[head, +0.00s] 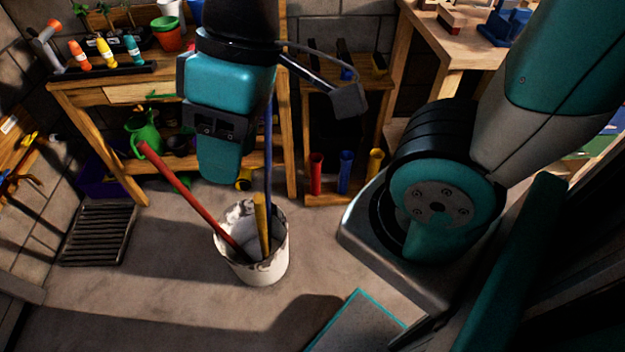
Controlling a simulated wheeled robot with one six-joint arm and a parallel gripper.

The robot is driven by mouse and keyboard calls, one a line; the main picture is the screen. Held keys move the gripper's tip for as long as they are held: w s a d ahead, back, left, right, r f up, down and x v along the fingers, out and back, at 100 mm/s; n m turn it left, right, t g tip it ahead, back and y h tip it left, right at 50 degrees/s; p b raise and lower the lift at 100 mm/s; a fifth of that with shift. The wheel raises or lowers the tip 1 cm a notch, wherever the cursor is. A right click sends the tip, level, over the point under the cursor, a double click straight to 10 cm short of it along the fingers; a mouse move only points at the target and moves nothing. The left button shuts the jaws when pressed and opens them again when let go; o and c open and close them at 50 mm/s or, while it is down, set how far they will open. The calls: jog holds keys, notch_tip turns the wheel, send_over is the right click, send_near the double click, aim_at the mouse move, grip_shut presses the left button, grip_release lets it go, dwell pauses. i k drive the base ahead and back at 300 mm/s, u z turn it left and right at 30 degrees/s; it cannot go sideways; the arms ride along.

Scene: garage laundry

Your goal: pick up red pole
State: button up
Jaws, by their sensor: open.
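The red pole (186,194) leans in a paint-stained white bucket (268,270) on the floor. Its upper end tilts to the left, and its lower end is inside the bucket. My gripper (219,172) hangs above and behind the bucket in the picture, to the right of the pole's upper part. It is open and apart from the pole. The fingers are seen mostly from the back, so the gap between them is hard to see. A blue pole (268,150) and a yellow pole (262,225) also stand in the bucket, the blue one partly hidden by my arm.
A wooden bench (110,95) with pots and bottles stands behind the bucket. A low rack holds short red (316,172), blue (345,172) and yellow (375,165) tubes. A dark slatted grate (97,235) lies at left. Floor in front of the bucket is clear.

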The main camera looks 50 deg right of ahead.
aim_at(146, 148)
jog(key=u, duration=0.1)
jog(key=k, duration=0.4)
jog(key=z, duration=0.8)
jog(key=i, duration=1.3)
jog(key=u, duration=0.3)
